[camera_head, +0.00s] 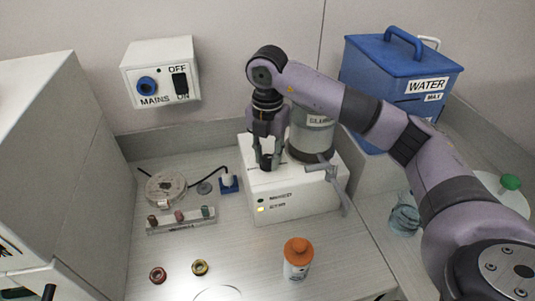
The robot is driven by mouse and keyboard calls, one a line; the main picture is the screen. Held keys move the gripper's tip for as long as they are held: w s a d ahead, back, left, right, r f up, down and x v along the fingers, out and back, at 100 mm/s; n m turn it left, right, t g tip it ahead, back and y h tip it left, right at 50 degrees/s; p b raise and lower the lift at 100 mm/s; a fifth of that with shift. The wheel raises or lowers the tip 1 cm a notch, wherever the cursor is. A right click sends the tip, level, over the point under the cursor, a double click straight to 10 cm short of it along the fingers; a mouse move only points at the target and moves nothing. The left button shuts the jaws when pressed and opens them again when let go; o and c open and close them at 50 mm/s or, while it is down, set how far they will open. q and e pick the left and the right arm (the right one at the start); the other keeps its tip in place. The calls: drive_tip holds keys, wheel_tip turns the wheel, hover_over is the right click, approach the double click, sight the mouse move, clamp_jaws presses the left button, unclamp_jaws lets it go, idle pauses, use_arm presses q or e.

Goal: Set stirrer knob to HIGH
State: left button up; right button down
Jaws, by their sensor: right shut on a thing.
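My right gripper (268,163) points down at the top left of the box, beside the vessel. Its fingers are shut on the stirrer knob, which they hide, so its setting cannot be read. The small labels on the box front are too small to read, and a yellowish light shows beside the lower one. My left gripper is out of view.
An orange-capped bottle (297,260) stands in front. A mains switch box (162,72) is on the wall. A blue water tank (400,65) stands back right. A small rack (181,220) and two rings lie left.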

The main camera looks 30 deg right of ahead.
sight(268, 158)
drive_tip(key=shift+w+r, duration=0.1)
drive_tip(key=shift+r, duration=0.05)
drive_tip(key=c, duration=1.3)
unclamp_jaws()
wheel_tip(268, 158, up, 12)
drive_tip(key=shift+f, duration=0.1)
